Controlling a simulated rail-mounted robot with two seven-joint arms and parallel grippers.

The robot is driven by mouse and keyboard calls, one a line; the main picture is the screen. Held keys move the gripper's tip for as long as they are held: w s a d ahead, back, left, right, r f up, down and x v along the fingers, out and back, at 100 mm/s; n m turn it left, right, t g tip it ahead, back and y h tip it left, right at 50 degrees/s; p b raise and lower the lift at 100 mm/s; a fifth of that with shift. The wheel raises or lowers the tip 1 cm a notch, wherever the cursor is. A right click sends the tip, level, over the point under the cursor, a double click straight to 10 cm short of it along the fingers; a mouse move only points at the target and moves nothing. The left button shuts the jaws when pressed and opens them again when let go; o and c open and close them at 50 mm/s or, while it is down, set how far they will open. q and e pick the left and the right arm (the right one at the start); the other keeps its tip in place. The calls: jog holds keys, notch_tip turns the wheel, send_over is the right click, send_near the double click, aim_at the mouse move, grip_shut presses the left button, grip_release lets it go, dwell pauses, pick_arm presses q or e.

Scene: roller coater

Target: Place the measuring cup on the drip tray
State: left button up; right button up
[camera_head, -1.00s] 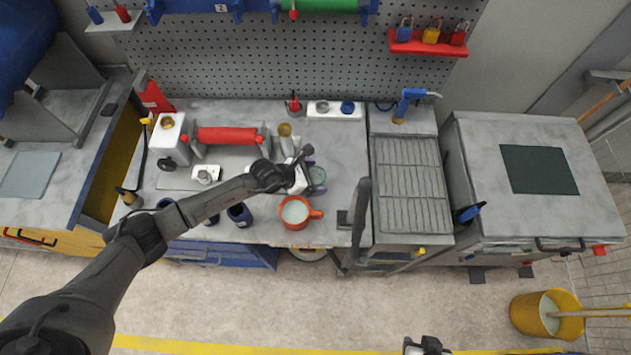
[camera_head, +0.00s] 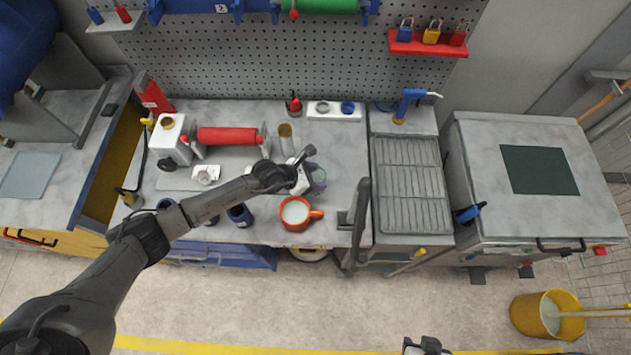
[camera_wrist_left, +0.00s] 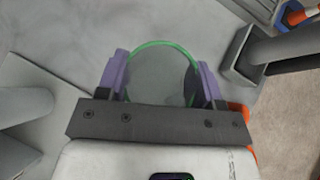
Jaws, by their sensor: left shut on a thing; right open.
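The measuring cup (camera_wrist_left: 160,72) is clear with a green rim. In the left wrist view it sits between the purple fingers of my left gripper (camera_wrist_left: 163,88), which are shut on it from both sides. In the head view my left gripper (camera_head: 315,177) is over the bench, just behind the orange mug, and mostly hides the cup. I cannot tell whether the cup touches the bench. A grey tray with a slatted rack (camera_head: 410,185), which looks like the drip tray, lies to the right. My right gripper (camera_head: 427,345) shows only partly at the bottom edge, open.
An orange mug (camera_head: 296,212) stands close in front of the left gripper. A grey upright lever (camera_head: 358,220) stands between the cup and the slatted tray. A red roller (camera_head: 227,136) and dark blue cups (camera_head: 240,214) are to the left. The slatted rack is bare.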

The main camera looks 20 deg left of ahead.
pick_arm(q)
jog(key=s+a+r+n+t+y, duration=0.1)
jog(key=s+r, duration=0.2)
jog(key=r, duration=0.7)
jog(key=s+a+r+n+t+y+p, duration=0.15)
jog(key=s+r, duration=0.25)
jog(key=r, duration=0.7)
jog(key=s+a+r+n, duration=0.2)
jog(key=s+r, duration=0.1)
jog(key=r, duration=0.7)
notch_tip(320, 180, up, 18)
jog(key=w+n+y+p, duration=0.1)
jog(key=w+y+p, duration=0.1)
jog(key=p, duration=1.1)
jog(key=shift+d+n+t, duration=0.15)
jog(key=shift+n+t, duration=0.2)
